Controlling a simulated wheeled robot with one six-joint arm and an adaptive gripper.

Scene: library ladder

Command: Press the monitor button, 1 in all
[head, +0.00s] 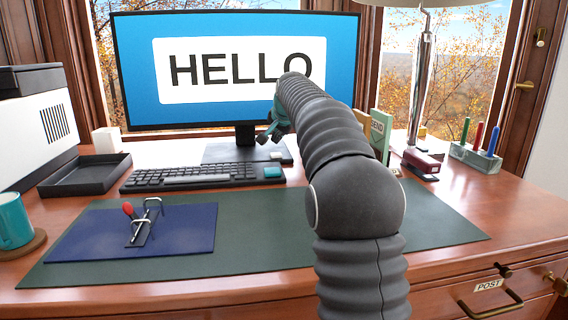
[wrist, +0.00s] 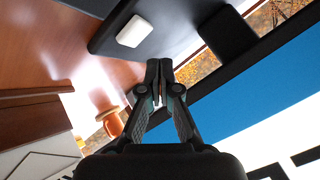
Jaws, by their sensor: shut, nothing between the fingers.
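The monitor (head: 135,60) stands at the back of the desk, its screen lit blue with a white HELLO panel. A pale, rounded square button (wrist: 134,31) sits on the dark monitor foot (wrist: 105,38) in the wrist view; it also shows at the foot's right end in the head view (head: 276,156). My gripper (head: 268,136) is in front of the monitor's lower edge, above the foot. In the wrist view my gripper (wrist: 158,70) has its fingertips together and empty, apart from the button in the picture. My arm hides part of the screen's right side.
A keyboard (head: 190,175) with a teal key (head: 272,172) lies before the foot. A black tray (head: 85,176) and printer (head: 35,130) are at left.

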